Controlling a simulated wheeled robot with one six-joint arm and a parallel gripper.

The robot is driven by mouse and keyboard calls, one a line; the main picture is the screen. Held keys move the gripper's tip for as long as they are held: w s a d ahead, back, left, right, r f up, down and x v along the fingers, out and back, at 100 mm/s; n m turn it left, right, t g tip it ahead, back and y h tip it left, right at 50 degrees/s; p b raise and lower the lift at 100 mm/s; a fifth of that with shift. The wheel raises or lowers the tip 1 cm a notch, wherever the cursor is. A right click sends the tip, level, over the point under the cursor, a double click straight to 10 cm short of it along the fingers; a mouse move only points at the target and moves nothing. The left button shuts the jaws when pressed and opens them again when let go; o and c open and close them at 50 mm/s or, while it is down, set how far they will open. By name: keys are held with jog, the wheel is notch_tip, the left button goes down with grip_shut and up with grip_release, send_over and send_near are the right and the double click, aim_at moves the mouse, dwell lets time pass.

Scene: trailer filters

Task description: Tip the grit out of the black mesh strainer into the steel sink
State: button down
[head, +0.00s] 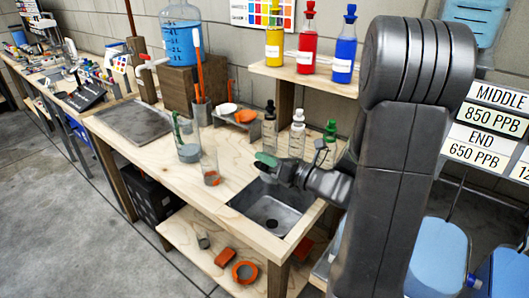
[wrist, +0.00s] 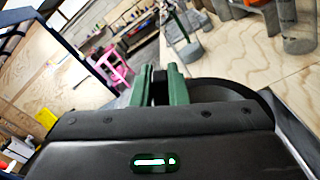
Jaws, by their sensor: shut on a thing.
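My gripper (head: 265,159) is over the far left part of the steel sink (head: 272,207), above its rim in the head view. In the wrist view the green fingers (wrist: 160,86) are closed on a narrow black piece, which looks like the handle of the black mesh strainer. A dark curved rim (wrist: 238,85), likely the strainer's, shows behind the gripper body to the right; most of it is hidden. The grit is not visible, and the sink's visible floor looks bare around the drain.
Dropper bottles (head: 297,133) stand behind the sink. A clear beaker with orange contents (head: 210,170) and a tall glass (head: 187,140) stand to its left. A shelf (head: 305,78) with coloured bottles is above.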

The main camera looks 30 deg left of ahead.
jog(key=w+r+m+p, duration=0.1)
jog(key=m+p, duration=0.1)
jog(key=p, duration=0.1)
jog(key=shift+r, duration=0.2)
jog(key=w+m+p, duration=0.1)
jog(key=m+p, duration=0.1)
jog(key=w+m+p, duration=0.2)
jog(key=m+p, duration=0.1)
jog(key=w+m+p, duration=0.1)
jog(key=m+p, duration=0.2)
jog(key=shift+w+d+f, duration=0.1)
jog(key=shift+w+d, duration=0.15)
jog(key=m+p, duration=0.1)
jog(key=w+f+m+p, duration=0.1)
jog(key=m+p, duration=0.1)
jog(key=w+m+p, duration=0.1)
jog(key=shift+f+p, duration=0.25)
jog(key=shift+p, duration=0.1)
jog(key=shift+w+d+f+m+p, duration=0.1)
jog(key=shift+w+f+m+p, duration=0.2)
jog(key=shift+m, duration=0.35)
jog(key=shift+w+f+m+p, duration=0.1)
jog(key=shift+f+m+p, duration=0.25)
jog(key=shift+m, duration=0.3)
